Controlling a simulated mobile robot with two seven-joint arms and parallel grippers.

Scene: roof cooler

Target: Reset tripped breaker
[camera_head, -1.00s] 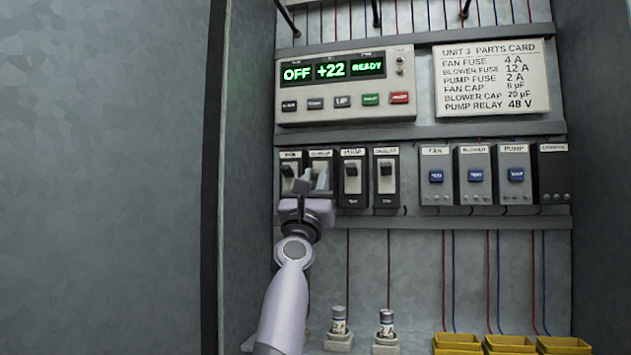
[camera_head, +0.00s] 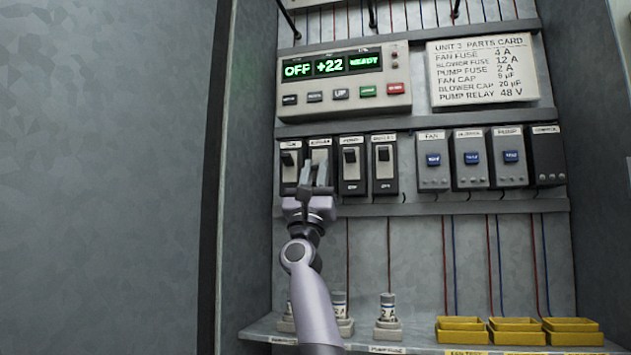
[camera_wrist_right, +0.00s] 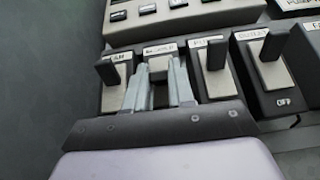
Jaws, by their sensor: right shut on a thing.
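A row of breakers sits on the panel's middle rail: the fan breaker (camera_head: 290,180), blower breaker (camera_head: 320,142), pump breaker (camera_head: 351,180) and a fourth breaker (camera_head: 385,180) on the right. My right gripper (camera_head: 316,180) is in front of the blower breaker and hides its lower part. My left gripper is out of view.
A control unit (camera_head: 342,112) above shows OFF, +22 and READY. A parts card (camera_head: 482,72) hangs right of it. Modules with blue buttons (camera_head: 472,158) stand right of the breakers. Fuses (camera_head: 388,306) and yellow bins (camera_head: 462,334) are below. A grey wall closes the left side.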

